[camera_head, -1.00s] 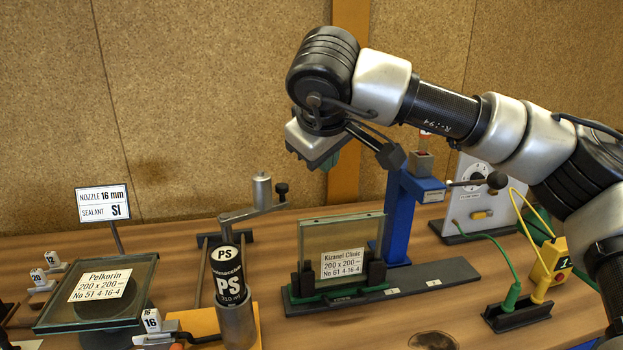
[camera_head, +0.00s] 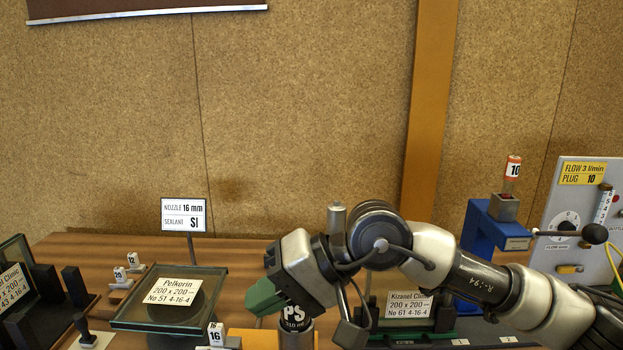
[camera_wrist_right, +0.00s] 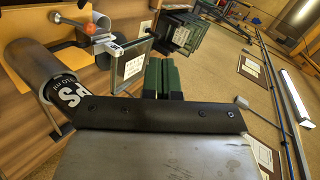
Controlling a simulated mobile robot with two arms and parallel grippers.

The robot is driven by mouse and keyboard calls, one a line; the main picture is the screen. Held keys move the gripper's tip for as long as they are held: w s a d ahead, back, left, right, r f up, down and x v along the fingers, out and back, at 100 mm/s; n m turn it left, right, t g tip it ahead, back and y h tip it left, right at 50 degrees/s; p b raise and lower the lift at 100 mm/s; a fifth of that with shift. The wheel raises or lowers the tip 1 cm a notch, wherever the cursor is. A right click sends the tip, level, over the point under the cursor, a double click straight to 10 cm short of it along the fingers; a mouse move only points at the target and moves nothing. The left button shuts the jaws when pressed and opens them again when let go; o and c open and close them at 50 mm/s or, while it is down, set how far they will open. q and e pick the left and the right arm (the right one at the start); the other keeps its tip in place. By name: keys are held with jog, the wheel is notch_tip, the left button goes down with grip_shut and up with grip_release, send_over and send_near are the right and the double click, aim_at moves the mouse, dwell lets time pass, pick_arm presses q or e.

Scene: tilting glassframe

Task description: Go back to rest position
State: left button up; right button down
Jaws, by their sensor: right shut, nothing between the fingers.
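My right gripper (camera_head: 266,303) is shut and empty, with its green fingers pointing to the left and down in the head view. It appears just up and left of the black PS sealant cartridge (camera_head: 294,319); I cannot tell the gap. My right arm reaches in from the right and hides most of the glass unit marked Kizanel (camera_head: 408,305). In the right wrist view the two green fingers (camera_wrist_right: 161,76) lie together with nothing between them. The PS cartridge also shows there at the left (camera_wrist_right: 71,97). My left gripper is in neither view.
The Pelkorin glass unit (camera_head: 172,299) sits at left, with a nozzle and sealant sign (camera_head: 184,215) behind it. A blue stand (camera_head: 484,228) and a white flow panel (camera_head: 571,217) stand at right.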

jog(key=s+a+r+m+g+y, duration=0.15)
jog(key=s+r+m+y, duration=0.3)
jog(key=m+y, duration=0.6)
jog(key=w+d+f+m+t+h, duration=0.1)
jog(key=w+d+m+t, duration=0.25)
jog(key=m+t, duration=0.7)
jog(key=w+d+m+t+h, duration=0.15)
jog(key=d+m+t, duration=0.4)
jog(key=m, duration=0.75)
jog(key=w+d+f+m+t+h, duration=0.1)
jog(key=d+f+m+h, duration=0.5)
jog(key=f+m+h, duration=0.5)
jog(key=w+d+f+m+t+h, duration=0.15)
jog(key=d+f+m+h, duration=0.45)
jog(key=m, duration=0.9)
jog(key=s+d+f+m+g+h, duration=0.1)
jog(key=s+d+f+m+g, duration=0.1)
jog(key=s+f+m+g, duration=0.4)
jog(key=s+d+f+m+g, duration=0.2)
jog(key=s+f+g, duration=0.1)
jog(key=s+f, duration=0.6)
jog(key=s+d+f+m+g+h, duration=0.1)
jog(key=s+d+f+m+g, duration=0.25)
jog(key=s+f, duration=0.4)
notch_tip(320, 180, down, 25)
jog(key=s+g, duration=0.2)
jog(key=s+d+f+g, duration=0.1)
jog(key=s+d+f, duration=0.1)
jog(key=s+f, duration=1.3)
